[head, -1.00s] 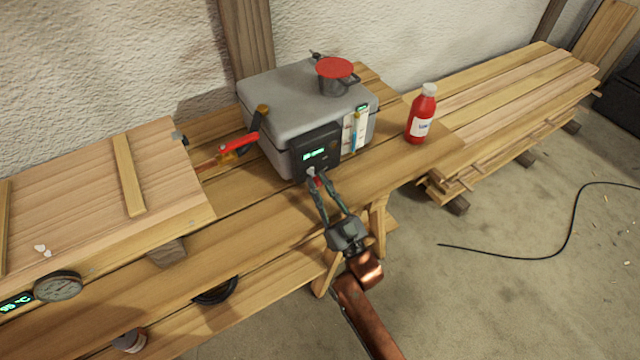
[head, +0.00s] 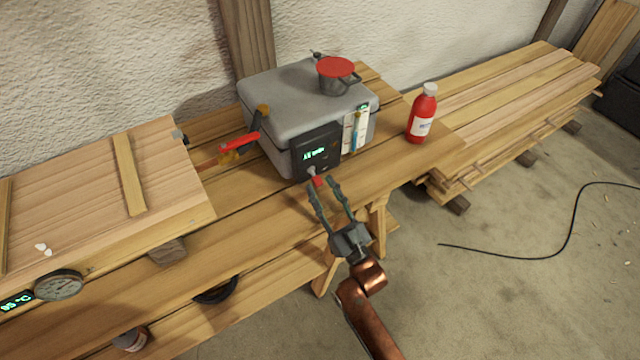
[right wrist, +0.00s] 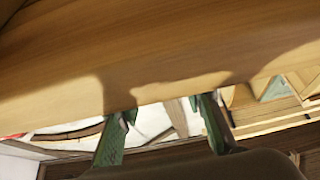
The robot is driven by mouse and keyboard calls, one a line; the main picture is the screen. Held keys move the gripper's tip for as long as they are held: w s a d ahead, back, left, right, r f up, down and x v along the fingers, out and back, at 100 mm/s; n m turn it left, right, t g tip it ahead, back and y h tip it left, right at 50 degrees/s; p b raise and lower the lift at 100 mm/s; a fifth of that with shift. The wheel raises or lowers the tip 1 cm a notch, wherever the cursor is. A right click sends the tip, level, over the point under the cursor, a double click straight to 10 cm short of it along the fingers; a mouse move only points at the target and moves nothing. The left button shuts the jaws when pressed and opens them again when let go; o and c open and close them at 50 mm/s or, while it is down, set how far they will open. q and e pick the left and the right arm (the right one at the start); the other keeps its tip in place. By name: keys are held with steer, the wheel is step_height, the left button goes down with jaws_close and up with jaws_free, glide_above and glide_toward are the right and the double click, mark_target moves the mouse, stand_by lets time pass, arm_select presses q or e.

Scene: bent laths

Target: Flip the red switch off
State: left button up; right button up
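The red switch (head: 317,181) sits low on the front of a dark control panel (head: 316,150) with a lit green display. The panel is on the front of a grey metal box (head: 290,100) on the wooden bench. My right gripper (head: 323,185) is open and empty, its fingertips close to the switch from the front; I cannot tell whether they touch it. In the right wrist view both green fingers (right wrist: 160,125) are apart below the bench's wood, with nothing between them; the switch does not show there. My left gripper is not in view.
A red-lidded pot (head: 336,78) stands on the box. A cable (head: 560,240) lies on the floor.

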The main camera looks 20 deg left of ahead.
steer(key=v, duration=1)
steer(key=shift+d, duration=0.1)
